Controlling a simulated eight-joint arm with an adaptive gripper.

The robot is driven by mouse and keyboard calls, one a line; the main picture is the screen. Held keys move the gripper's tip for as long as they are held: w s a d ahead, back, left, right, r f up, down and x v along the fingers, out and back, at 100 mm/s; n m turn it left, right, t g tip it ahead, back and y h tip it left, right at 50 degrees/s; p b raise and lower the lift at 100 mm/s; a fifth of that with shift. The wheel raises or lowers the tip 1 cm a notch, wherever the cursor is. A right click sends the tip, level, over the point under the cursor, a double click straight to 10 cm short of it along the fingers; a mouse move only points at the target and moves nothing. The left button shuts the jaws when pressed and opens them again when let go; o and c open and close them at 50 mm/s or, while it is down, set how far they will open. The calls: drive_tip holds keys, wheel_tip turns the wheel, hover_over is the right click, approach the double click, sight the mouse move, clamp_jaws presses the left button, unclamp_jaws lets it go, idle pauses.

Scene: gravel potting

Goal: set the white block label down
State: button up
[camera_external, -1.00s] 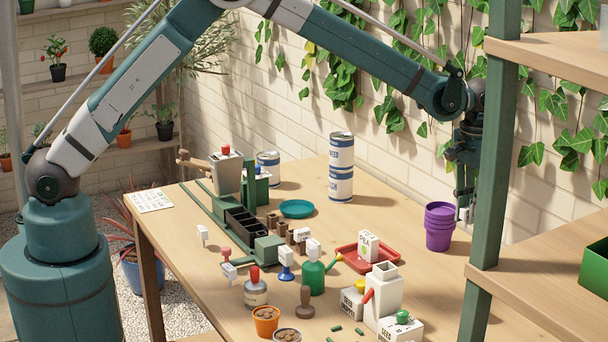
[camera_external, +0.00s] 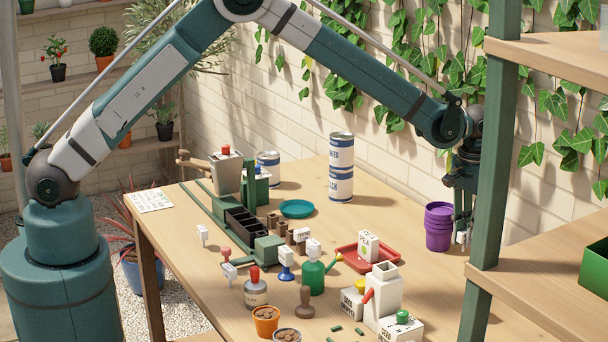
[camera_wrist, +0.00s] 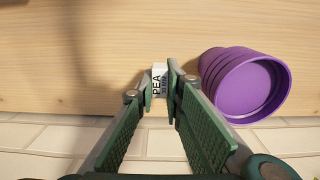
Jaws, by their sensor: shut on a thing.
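My gripper (camera_external: 464,230) is at the far right end of the wooden table, close to the wall and pointing down. It is shut on the white block label (camera_wrist: 159,77), which shows between the fingertips in the wrist view with the dark letters "PEA" on it. I cannot tell whether the label touches the table.
A stack of purple pots (camera_external: 438,228) stands just beside the gripper; it also shows in the wrist view (camera_wrist: 245,85). A green shelf post (camera_external: 489,180) rises to the right. A red tray (camera_external: 350,262) lies to the left. Bare tabletop (camera_wrist: 75,55) surrounds the label's left side.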

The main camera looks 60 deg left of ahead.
drive_tip(key=shift+f, duration=1.5)
drive_tip(key=shift+f, duration=0.15)
drive_tip(key=o, duration=0.7)
wheel_tip(320, 180, up, 12)
drive_tip(key=shift+f+p, duration=0.15)
drive_tip(key=shift+p, duration=0.25)
drive_tip(key=shift+r, duration=0.35)
